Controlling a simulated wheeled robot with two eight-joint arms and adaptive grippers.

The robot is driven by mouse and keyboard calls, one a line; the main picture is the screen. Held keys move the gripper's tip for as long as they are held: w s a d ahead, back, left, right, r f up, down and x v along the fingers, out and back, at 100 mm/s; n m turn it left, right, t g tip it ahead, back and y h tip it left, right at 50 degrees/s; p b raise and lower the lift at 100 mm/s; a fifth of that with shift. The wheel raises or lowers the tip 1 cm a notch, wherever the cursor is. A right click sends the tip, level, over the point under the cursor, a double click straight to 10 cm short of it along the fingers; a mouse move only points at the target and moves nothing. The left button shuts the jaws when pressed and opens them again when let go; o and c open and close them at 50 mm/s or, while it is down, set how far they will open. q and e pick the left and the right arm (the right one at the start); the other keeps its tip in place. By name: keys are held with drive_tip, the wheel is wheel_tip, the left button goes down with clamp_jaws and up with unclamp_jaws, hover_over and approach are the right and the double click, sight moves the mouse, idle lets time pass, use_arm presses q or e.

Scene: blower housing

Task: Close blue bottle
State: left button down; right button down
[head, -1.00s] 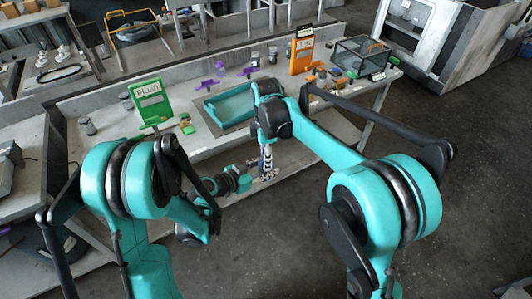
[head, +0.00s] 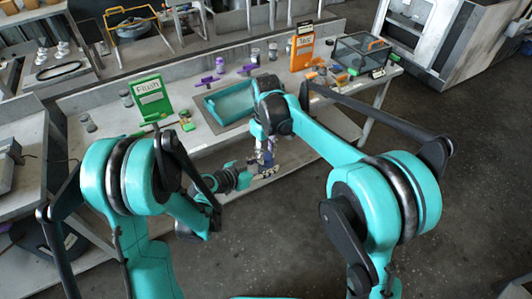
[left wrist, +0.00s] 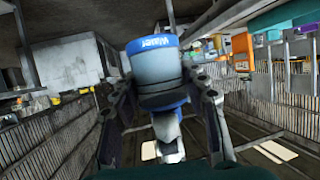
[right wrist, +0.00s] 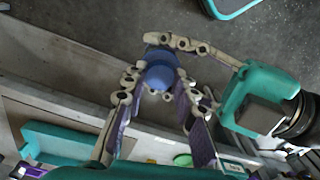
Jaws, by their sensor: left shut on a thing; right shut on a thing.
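The blue bottle (left wrist: 155,72) has a grey body, a blue band lettered "Water" and blue at its other end. In the left wrist view it is between the fingers of my left gripper (left wrist: 165,108), which is shut on it; the lettering is upside down. The left gripper (head: 264,174) is low in front of the bench in the head view. My right gripper (right wrist: 158,88) is just above it and shut on a round blue part (right wrist: 161,74), apparently the bottle's cap. The fingers hide the join, so I cannot tell how tightly the cap sits.
The grey bench (head: 205,142) carries a teal tray (head: 232,103), a green "Flush" sign (head: 151,97), an orange sign (head: 302,48), purple clamps (head: 209,80) and a dark glass-sided box (head: 362,54). Open floor (head: 290,235) is in front.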

drive_tip(key=m, duration=1)
drive_tip(key=c, duration=1.1)
unclamp_jaws()
drive_tip(key=shift+c, duration=0.2)
wheel_tip(320, 180, up, 12)
